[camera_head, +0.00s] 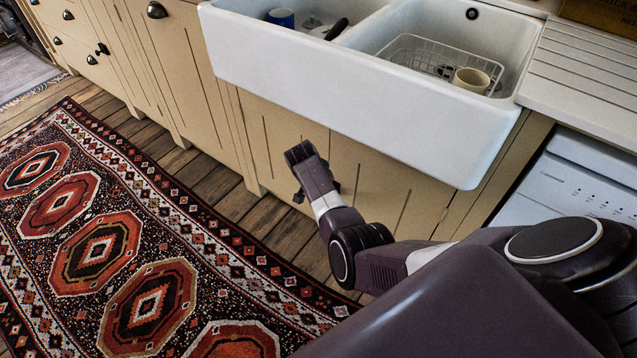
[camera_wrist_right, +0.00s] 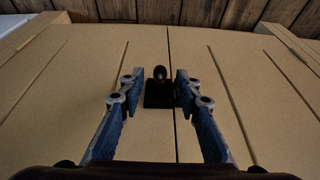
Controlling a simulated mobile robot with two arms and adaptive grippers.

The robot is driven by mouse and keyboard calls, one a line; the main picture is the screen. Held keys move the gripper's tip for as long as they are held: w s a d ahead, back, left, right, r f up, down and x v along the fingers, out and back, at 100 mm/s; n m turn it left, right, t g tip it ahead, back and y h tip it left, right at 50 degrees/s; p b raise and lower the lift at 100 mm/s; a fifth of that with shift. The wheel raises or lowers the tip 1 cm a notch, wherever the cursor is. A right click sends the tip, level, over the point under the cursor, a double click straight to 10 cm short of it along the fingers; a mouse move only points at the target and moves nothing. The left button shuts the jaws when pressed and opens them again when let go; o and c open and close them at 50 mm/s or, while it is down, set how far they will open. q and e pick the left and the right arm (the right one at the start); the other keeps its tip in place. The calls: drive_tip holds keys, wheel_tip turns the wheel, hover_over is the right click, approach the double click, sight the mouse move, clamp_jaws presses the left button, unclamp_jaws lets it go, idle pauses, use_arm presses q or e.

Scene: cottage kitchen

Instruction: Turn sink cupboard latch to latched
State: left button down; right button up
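The sink cupboard (camera_head: 390,185) has cream doors under the white sink. In the right wrist view its doors (camera_wrist_right: 80,110) fill the picture, with a dark vertical seam between them. The latch (camera_wrist_right: 160,92), a dark block with a rounded knob, sits at this seam. My right gripper (camera_wrist_right: 159,84) is open, with one blue-grey finger on each side of the latch. Gaps show between the fingers and the latch, and I see no contact. In the head view my right gripper (camera_head: 317,190) is close to the doors and hides the latch. My left gripper is not in view.
The white sink (camera_head: 370,95) juts out above the doors. It holds a wire rack (camera_head: 425,52), a beige mug (camera_head: 471,80) and a blue mug (camera_head: 281,17). A white appliance (camera_head: 572,180) stands at right. A patterned rug (camera_head: 100,250) covers open floor at left.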

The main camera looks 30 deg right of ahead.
drive_tip(key=v, duration=0.8)
drive_tip(key=shift+s, duration=0.1)
idle(0.3)
